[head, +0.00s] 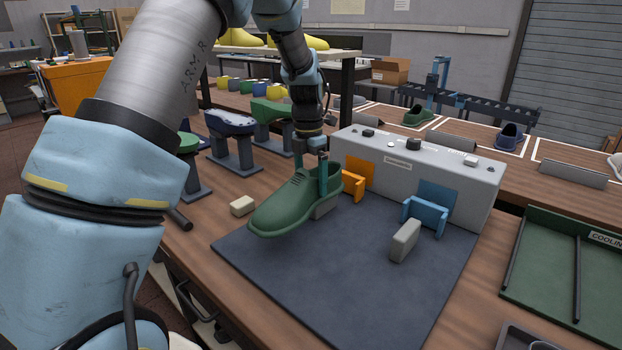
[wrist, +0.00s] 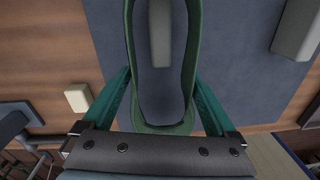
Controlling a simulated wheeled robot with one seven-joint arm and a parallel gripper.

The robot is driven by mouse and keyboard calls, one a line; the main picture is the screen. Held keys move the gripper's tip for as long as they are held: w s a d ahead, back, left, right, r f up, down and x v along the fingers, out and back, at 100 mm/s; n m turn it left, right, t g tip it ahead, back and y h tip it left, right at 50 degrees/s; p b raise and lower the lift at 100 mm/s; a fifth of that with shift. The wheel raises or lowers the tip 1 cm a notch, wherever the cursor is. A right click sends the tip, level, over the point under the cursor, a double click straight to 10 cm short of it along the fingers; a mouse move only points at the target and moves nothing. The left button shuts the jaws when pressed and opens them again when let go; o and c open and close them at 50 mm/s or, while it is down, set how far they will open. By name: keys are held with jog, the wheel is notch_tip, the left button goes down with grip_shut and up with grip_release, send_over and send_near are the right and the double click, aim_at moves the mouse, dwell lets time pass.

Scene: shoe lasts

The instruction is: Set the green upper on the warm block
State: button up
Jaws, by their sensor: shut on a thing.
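The green upper (head: 290,205) is a shoe with an open bottom. My gripper (head: 311,172) is shut on it near the heel, with its teal fingers on the two sides in the wrist view (wrist: 160,98). The upper is over the dark mat, toe to the lower left in the head view. A pale grey block (head: 325,209) shows at its heel side, in front of the orange bracket (head: 357,180). In the wrist view this block (wrist: 160,35) shows through the upper's opening. I cannot tell if the upper touches the block or the mat.
A second grey block (head: 405,241) stands before the blue bracket (head: 432,207). The grey control box (head: 420,165) is behind. A small cream block (head: 243,205) lies left of the mat (head: 340,285). The green cooling tray (head: 555,265) is right. The mat's front is clear.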

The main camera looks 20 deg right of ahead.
jog(key=shift+d+f+b, duration=0.1)
jog(key=shift+f+b, duration=1.1)
jog(key=shift+f, duration=2.15)
jog(key=shift+f, duration=0.15)
jog(key=o, duration=1.1)
jog(key=r, duration=0.3)
jog(key=r+b, duration=0.1)
jog(key=r, duration=0.3)
jog(key=r+b, duration=0.1)
jog(key=r, duration=0.2)
jog(key=shift+w+r, duration=0.25)
jog(key=shift+r, duration=0.15)
